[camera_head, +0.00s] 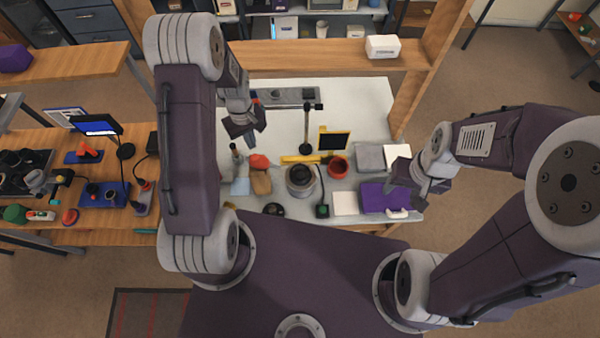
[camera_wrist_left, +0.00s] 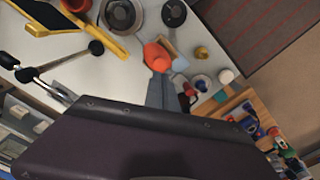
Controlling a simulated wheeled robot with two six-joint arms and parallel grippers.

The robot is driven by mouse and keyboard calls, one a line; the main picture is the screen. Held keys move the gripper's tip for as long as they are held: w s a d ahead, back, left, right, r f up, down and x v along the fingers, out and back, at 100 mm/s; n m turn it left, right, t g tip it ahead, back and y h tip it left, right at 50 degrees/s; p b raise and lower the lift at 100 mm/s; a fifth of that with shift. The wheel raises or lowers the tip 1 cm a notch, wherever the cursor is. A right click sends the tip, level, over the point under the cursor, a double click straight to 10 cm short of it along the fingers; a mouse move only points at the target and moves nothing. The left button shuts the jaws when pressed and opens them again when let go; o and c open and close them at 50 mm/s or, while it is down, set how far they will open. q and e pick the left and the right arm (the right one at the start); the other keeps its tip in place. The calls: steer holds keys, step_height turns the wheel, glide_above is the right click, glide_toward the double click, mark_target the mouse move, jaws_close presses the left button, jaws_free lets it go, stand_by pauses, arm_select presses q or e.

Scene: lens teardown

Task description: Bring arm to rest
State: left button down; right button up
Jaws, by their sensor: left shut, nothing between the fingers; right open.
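My left gripper (camera_head: 251,141) hangs over the left part of the white workbench (camera_head: 360,98). It is shut and empty. In the left wrist view its closed grey fingers (camera_wrist_left: 165,93) point toward an orange-red object (camera_wrist_left: 157,56), which also lies on the bench in the head view (camera_head: 259,161). I cannot tell how high the fingers are above the bench. My right gripper (camera_head: 419,203) is open at the right front of the bench, by a purple tray (camera_head: 376,196). Nothing is seen held in it.
A lens-like cylinder (camera_head: 300,178), a red bowl (camera_head: 338,166) and a black stand (camera_head: 305,149) occupy the bench middle. A wooden shelf (camera_head: 320,53) with a white box (camera_head: 382,46) runs behind. A cluttered wooden table (camera_head: 75,223) stands left.

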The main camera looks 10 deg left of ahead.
arm_select(q)
steer(key=shift+f, duration=0.15)
steer(key=d+f+m+t+b, duration=0.2)
steer(key=d+f+b, duration=0.3)
steer(key=b, duration=1)
steer(key=s+d+f+m+b, duration=0.1)
steer(key=s+m+b, duration=0.1)
steer(key=s, duration=0.4)
steer(key=s+d+f+m+b, duration=0.1)
steer(key=s+f+m+b, duration=0.1)
steer(key=s+m, duration=0.2)
steer(key=s, duration=0.2)
steer(key=shift+s+d+g+b, duration=0.3)
steer(key=shift+g+b, duration=0.05)
steer(key=shift+g, duration=0.05)
steer(key=shift+s, duration=0.15)
steer(key=shift+f, duration=0.1)
